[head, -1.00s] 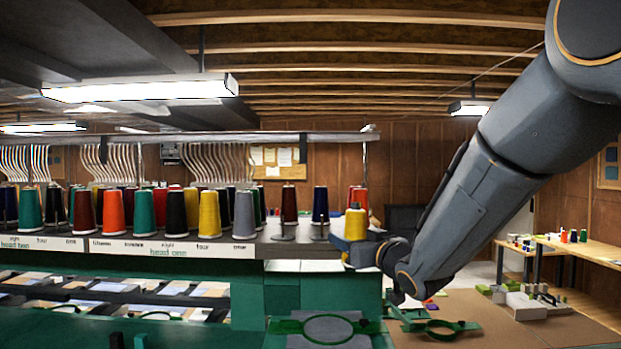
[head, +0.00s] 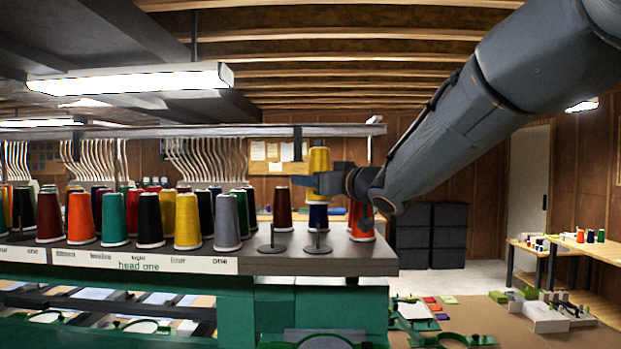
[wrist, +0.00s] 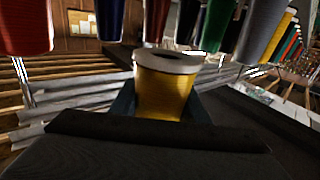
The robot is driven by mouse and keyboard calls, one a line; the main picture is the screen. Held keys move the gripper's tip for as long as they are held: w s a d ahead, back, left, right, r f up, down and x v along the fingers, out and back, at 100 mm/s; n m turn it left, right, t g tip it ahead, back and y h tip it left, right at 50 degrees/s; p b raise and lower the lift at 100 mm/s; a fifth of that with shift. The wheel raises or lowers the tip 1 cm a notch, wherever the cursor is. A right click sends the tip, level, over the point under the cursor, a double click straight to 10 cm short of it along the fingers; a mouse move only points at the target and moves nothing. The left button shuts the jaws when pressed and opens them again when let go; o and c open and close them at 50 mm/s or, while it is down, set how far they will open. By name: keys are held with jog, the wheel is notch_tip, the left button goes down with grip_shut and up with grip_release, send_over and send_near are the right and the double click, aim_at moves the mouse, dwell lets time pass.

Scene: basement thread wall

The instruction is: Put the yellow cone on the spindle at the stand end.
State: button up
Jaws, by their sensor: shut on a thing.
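The yellow cone (head: 319,163) is upright in my gripper (head: 322,183), held in the air above the right end of the thread stand (head: 330,262). In the wrist view the yellow cone (wrist: 160,92) sits between the two fingers of my gripper (wrist: 160,106), with its open base showing. The empty spindle at the stand end (head: 317,240) stands in the front row, below the cone in the head view. The cone is apart from it. Whether they line up in depth I cannot tell.
Another empty spindle (head: 272,240) stands just left. Behind are a dark red cone (head: 283,208), a dark blue cone (head: 318,216) and an orange-red cone (head: 361,222). A grey cone (head: 227,222) leads a long row leftward. A rail (head: 230,131) runs above the stand.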

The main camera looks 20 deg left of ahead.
jog(key=f+b, duration=0.2)
jog(key=b, duration=0.1)
jog(key=f+b, duration=0.6)
jog(key=shift+s+a+f, duration=0.1)
jog(key=shift+a, duration=0.15)
jog(key=shift+f+b, duration=0.6)
jog(key=shift+f, duration=0.3)
jog(key=shift+s+d, duration=0.1)
jog(key=shift+f, duration=0.3)
dwell(0.4)
jog(key=o, duration=1.2)
